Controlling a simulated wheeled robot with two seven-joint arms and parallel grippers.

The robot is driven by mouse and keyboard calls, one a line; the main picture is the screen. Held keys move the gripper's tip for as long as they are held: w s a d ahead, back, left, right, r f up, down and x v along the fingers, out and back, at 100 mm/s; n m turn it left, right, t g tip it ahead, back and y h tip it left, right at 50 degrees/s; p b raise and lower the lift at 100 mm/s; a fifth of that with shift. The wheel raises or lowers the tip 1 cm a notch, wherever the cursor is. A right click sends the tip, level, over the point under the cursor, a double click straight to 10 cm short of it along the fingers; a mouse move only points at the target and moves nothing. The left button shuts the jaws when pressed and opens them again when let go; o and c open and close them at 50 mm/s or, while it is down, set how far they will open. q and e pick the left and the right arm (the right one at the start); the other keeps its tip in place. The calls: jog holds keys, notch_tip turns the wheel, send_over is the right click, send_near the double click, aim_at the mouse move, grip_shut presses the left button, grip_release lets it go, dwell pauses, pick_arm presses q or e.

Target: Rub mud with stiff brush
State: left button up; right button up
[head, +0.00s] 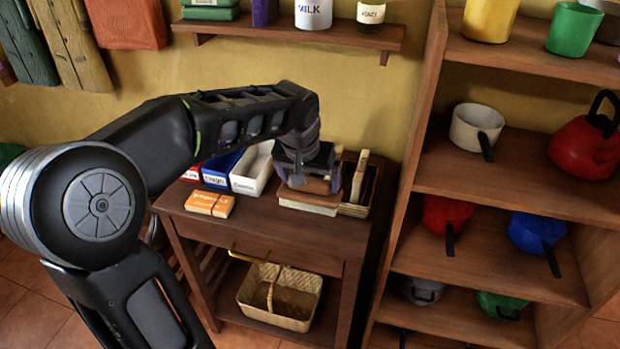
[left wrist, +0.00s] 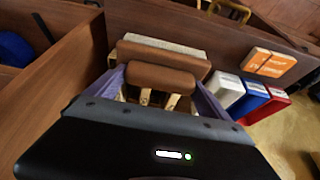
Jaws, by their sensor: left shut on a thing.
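My left gripper (head: 306,172) reaches down over the right half of the dark wooden table (head: 270,238). It is shut on a brown, wooden-looking block, which I take to be the stiff brush (head: 316,186). In the left wrist view this brown brush (left wrist: 160,78) spans between the two purple fingers of the gripper (left wrist: 160,88). A wider brown block with a pale, rough face lies just beyond; I cannot tell whether it is part of the brush. No mud can be made out. My right gripper is not in view.
Red, blue and white boxes (head: 252,168) and an orange packet (head: 209,203) stand left of the gripper. A wicker basket (head: 371,190) of upright things is close on its right. A pot shelf (head: 500,185) bounds the right side. Another basket (head: 282,322) sits below the tabletop.

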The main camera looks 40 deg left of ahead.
pick_arm(q)
jog(key=shift+c, duration=0.6)
jog(key=w+d+f+m, duration=0.2)
jog(key=d+f, duration=0.1)
jog(key=d, duration=0.5)
jog(key=w+d+f+m+h, duration=0.1)
jog(key=w+d+f, duration=0.1)
jog(key=d, duration=0.7)
jog(key=shift+w+d+f+m, duration=0.25)
jog(key=shift+f+m, duration=0.15)
jog(key=shift+f, duration=0.1)
